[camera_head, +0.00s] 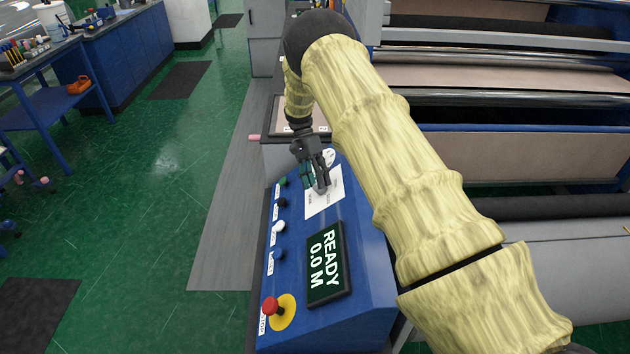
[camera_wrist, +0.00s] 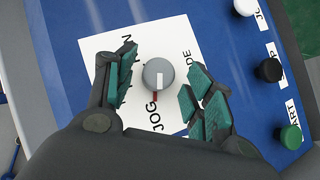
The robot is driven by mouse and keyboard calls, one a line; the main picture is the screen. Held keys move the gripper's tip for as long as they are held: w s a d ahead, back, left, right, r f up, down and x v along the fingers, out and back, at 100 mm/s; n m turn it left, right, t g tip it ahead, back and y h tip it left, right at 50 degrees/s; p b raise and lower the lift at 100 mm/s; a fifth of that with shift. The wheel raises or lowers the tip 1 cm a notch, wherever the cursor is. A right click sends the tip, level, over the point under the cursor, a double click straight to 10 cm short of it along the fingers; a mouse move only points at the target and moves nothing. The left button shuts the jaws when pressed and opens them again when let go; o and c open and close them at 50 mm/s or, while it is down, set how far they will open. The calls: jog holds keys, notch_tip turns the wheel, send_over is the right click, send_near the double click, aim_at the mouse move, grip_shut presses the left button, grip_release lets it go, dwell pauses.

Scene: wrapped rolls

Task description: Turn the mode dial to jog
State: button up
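The mode dial (camera_wrist: 158,73) is a round grey knob with a short white line on its face. It sits on a white label plate (camera_wrist: 95,48). In the wrist view the word JOG is below the dial, and a small red mark lies at its lower edge. The white line points down toward that side. Other lettering on the plate is partly hidden by my fingers. My gripper (camera_wrist: 162,68) is open, with one teal-padded finger on each side of the dial and gaps visible. In the head view my gripper (camera_head: 318,180) is over the label plate (camera_head: 326,203).
The blue control panel (camera_head: 361,262) has a screen (camera_head: 325,264) reading READY 0.0 M. Several buttons run along its left side, with a red mushroom button (camera_head: 270,306) on a yellow disc. A large roller machine (camera_head: 520,155) stands to the right. Green floor is open to the left.

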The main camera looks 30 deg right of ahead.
jog(key=v, duration=1.2)
jog(key=shift+w, duration=0.1)
dwell(0.4)
